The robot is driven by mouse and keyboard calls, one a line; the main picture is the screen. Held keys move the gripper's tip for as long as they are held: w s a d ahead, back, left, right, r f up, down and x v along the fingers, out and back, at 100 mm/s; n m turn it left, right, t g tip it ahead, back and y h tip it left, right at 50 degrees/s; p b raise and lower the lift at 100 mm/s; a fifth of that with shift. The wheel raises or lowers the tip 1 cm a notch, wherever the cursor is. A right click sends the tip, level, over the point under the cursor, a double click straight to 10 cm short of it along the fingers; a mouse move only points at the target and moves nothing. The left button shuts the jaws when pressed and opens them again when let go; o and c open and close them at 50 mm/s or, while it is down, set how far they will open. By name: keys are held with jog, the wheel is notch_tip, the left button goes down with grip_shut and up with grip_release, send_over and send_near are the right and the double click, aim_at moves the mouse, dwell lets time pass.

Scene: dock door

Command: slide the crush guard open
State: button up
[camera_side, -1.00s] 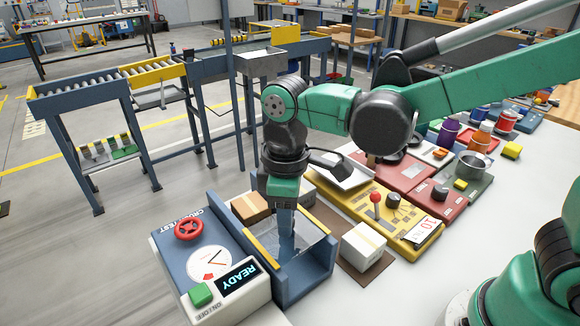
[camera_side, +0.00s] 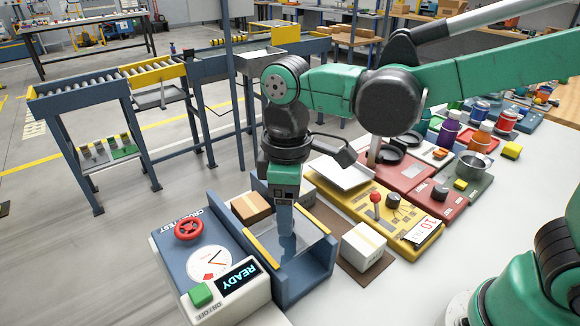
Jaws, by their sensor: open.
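The crush test machine (camera_side: 205,236) stands at the table's front left, with a red handwheel, a dial and a display reading READY. To its right is its blue open-topped bay (camera_side: 309,277). The crush guard, a clear panel with a yellow edge strip (camera_side: 262,249), lies across the top of the bay. My gripper (camera_side: 287,238) points straight down over the guard, with its fingers open. The fingertips are hard to make out against the panel, and I cannot tell whether they touch it.
A yellow panel (camera_side: 405,222) with a red-knobbed lever and red stations lie farther right. The white tabletop (camera_side: 400,290) in front is clear.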

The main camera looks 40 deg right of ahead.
jog(key=shift+r, duration=1.8)
jog(key=s+d+f+m+t, duration=0.2)
jog(key=d+m+t, duration=0.5)
jog(key=d, duration=0.5)
jog(key=shift+d+m, duration=0.15)
jog(key=shift+m, duration=0.85)
